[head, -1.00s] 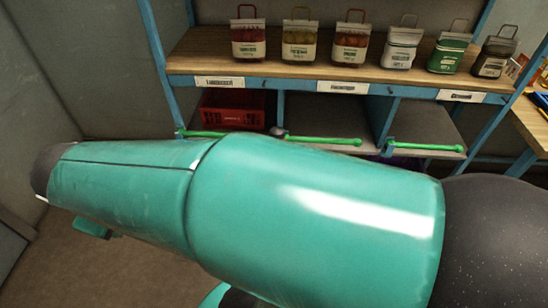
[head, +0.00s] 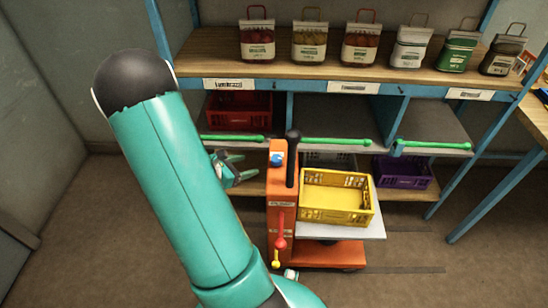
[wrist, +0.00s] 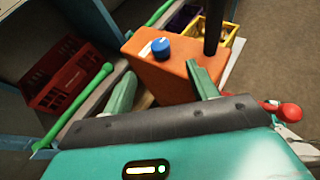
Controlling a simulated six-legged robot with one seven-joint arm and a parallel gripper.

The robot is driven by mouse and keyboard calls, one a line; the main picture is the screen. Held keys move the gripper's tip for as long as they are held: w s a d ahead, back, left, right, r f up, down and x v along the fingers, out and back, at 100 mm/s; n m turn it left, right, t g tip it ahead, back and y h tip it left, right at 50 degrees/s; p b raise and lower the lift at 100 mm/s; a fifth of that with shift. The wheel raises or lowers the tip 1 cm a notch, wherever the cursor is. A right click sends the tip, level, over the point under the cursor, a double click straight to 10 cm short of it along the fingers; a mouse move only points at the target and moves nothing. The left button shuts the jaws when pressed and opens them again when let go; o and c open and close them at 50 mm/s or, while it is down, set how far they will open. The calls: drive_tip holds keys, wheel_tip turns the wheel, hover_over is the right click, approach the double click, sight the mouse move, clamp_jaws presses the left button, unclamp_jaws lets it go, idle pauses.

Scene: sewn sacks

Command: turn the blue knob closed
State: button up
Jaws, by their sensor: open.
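The blue knob (head: 277,159) sits near the top of an orange post (head: 282,200) in the head view. In the wrist view the blue knob (wrist: 160,48) stands on the face of the orange housing (wrist: 165,75), with a pale mark beside it. My gripper (head: 238,167) is open and empty, just left of the orange post. In the wrist view its two fingers (wrist: 160,80) are spread, and the knob shows beyond and between them. The fingers appear apart from the knob.
A black-topped lever (head: 293,160) rises beside the knob. A yellow crate (head: 335,198) is right of the post, on a pale platform. Red levers (head: 280,230) are lower on the post.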

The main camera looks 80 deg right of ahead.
sight(276, 158)
drive_tip(key=shift+n, duration=0.3)
drive_tip(key=x, duration=1.5)
drive_tip(key=shift+w+f, duration=0.1)
drive_tip(key=shift+w, duration=0.05)
drive_tip(key=c, duration=1)
